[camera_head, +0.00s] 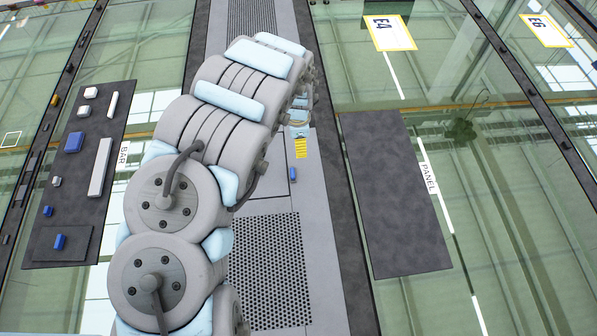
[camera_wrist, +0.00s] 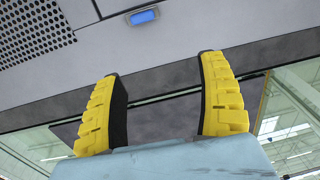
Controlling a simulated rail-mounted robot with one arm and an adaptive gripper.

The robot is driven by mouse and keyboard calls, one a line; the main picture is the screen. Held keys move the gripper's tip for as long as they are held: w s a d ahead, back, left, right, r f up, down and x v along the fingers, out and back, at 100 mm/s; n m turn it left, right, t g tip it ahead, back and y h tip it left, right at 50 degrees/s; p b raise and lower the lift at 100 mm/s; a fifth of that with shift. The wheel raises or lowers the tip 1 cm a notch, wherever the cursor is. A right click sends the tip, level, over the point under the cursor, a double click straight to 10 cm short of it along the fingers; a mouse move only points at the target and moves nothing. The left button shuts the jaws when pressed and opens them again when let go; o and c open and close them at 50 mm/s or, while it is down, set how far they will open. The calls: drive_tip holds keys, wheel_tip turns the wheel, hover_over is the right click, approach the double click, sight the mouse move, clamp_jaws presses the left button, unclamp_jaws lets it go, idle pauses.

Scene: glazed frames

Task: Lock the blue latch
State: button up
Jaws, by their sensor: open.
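A small blue latch (camera_head: 292,174) sits on the light grey central strip, just below my gripper (camera_head: 300,148) in the head view. In the wrist view the latch (camera_wrist: 145,16) shows as a blue piece in a pale surround near the top edge. My gripper (camera_wrist: 158,68) has two yellow ribbed fingers with dark inner pads, spread wide apart with nothing between them. The latch lies beyond the fingertips, apart from them and a little left of the midline between them. Whether the latch is turned or pressed cannot be told.
A dark board (camera_head: 90,190) marked BAR at left carries white and blue pieces. A bare dark panel (camera_head: 397,195) marked PANEL lies at right. A perforated grille (camera_head: 268,275) lies below the latch. Green glazing with E4 (camera_head: 390,33) and E6 (camera_head: 546,30) signs surrounds them.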

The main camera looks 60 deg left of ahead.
drive_tip(key=s, duration=0.3)
drive_tip(key=b, duration=0.1)
hover_over(293, 172)
drive_tip(key=shift+f, duration=3.1)
drive_tip(key=shift+g, duration=0.3)
drive_tip(key=shift+s+f+p, duration=0.1)
drive_tip(key=shift+f+p, duration=0.25)
drive_tip(key=shift+f, duration=1.7)
drive_tip(key=shift+f+p, duration=0.4)
drive_tip(key=shift+f, duration=2.55)
drive_tip(key=shift+f, duration=0.1)
drive_tip(key=c, duration=1.2)
